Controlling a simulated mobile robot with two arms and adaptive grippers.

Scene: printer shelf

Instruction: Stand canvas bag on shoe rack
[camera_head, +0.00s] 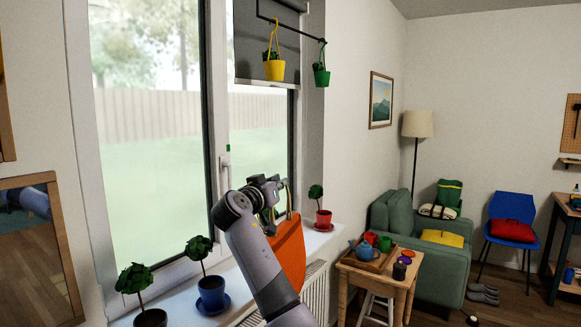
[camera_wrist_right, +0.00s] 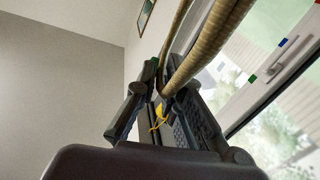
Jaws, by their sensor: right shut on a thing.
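An orange bag (camera_head: 290,252) with tan handles hangs beneath my right gripper (camera_head: 272,192) in front of the window sill, partly hidden behind my right arm. In the right wrist view, my right gripper (camera_wrist_right: 170,88) is shut on the bag's tan cord-like handles (camera_wrist_right: 205,45), which run up from between the fingers. The bag's body does not show in that view. I cannot make out a shoe rack in either view. My left gripper is not in view.
Potted plants stand on the sill, including a blue pot (camera_head: 212,291) and a red pot (camera_head: 324,218). A wooden side table (camera_head: 378,275) holds a tray and teapot. A green armchair (camera_head: 392,217) and blue chair (camera_head: 511,208) stand behind. Grey shoes (camera_head: 483,294) lie on the floor.

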